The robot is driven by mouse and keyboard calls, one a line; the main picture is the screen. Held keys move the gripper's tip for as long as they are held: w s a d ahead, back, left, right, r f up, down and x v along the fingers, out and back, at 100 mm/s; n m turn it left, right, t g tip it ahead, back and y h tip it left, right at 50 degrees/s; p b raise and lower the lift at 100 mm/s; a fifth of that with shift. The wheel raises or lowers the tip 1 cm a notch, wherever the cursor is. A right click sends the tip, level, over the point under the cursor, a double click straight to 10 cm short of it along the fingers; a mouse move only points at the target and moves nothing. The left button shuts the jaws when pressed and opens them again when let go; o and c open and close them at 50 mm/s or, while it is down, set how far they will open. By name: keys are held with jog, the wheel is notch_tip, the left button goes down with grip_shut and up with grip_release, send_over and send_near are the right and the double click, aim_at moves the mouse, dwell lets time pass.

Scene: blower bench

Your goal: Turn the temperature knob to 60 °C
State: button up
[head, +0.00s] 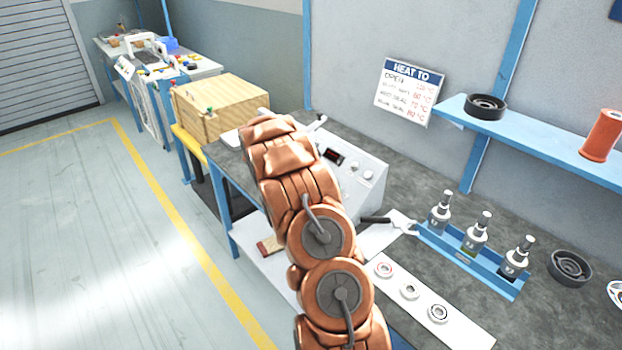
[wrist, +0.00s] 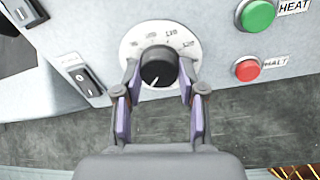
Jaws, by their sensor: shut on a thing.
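In the wrist view the black temperature knob (wrist: 158,67) sits on a round white dial (wrist: 131,42) on a light grey panel. A white pointer line on the knob points to the lower left. Small numbers run round the dial, one of them like 120; the lower part is hidden by the knob and fingers. My gripper (wrist: 160,70) has one fingertip on each side of the knob and is shut on it. In the head view the grey control box (head: 372,160) stands on the bench, and my arm hides the knob and gripper.
A green HEAT button (wrist: 258,15) and a red button (wrist: 247,68) are right of the dial. Black switches (wrist: 88,80) are on the left. In the head view a wall sign (head: 408,92) lists temperatures, and a blue rack (head: 450,255) holds several bottles.

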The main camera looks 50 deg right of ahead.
jog(key=shift+f, duration=0.1)
dwell(0.3)
jog(key=o, duration=1.1)
jog(key=shift+o, duration=0.2)
jog(key=v, duration=1.2)
jog(key=shift+a, duration=0.1)
